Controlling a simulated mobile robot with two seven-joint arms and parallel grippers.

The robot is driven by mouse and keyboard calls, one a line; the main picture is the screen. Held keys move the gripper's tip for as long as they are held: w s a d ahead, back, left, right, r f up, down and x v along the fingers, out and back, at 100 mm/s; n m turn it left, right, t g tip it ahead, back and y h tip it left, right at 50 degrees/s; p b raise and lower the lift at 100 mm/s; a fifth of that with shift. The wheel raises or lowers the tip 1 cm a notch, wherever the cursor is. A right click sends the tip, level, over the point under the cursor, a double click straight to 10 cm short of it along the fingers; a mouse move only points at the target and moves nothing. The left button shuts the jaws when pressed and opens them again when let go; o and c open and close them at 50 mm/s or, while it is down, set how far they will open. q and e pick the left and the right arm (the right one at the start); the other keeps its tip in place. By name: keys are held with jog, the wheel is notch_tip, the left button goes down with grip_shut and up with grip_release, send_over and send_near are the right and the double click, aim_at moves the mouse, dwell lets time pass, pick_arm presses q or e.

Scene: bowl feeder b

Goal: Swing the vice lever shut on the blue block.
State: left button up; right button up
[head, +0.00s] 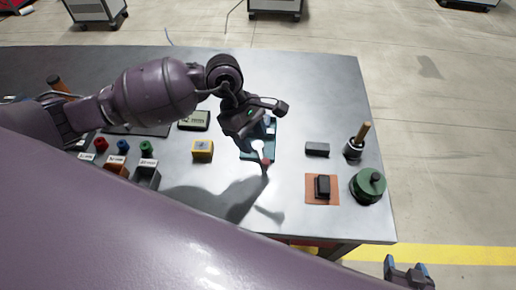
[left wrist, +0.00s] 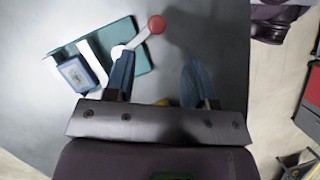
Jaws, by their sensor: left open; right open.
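The vice has a teal base (left wrist: 141,66) and pale jaws, at the upper left in the left wrist view. The base also shows in the head view (head: 249,156), partly under my left gripper. The blue block (left wrist: 84,84) with a pale label sits against a pale jaw. The vice lever (left wrist: 139,38) is a pale arm ending in a red knob (left wrist: 157,24); the knob also shows in the head view (head: 266,162). My left gripper (left wrist: 158,70) is open, its left finger close to the lever; contact is unclear. My right gripper (head: 408,270) is open at the lower right, off the table.
A yellow block (head: 203,149) and a small display (head: 194,120) lie left of the vice. A dark block (head: 317,149), an orange pad (head: 312,196) with a black piece, a green round container (head: 368,186) and a brush (head: 356,142) stand right.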

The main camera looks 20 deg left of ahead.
pick_arm(q)
jog(key=shift+v, duration=1.65)
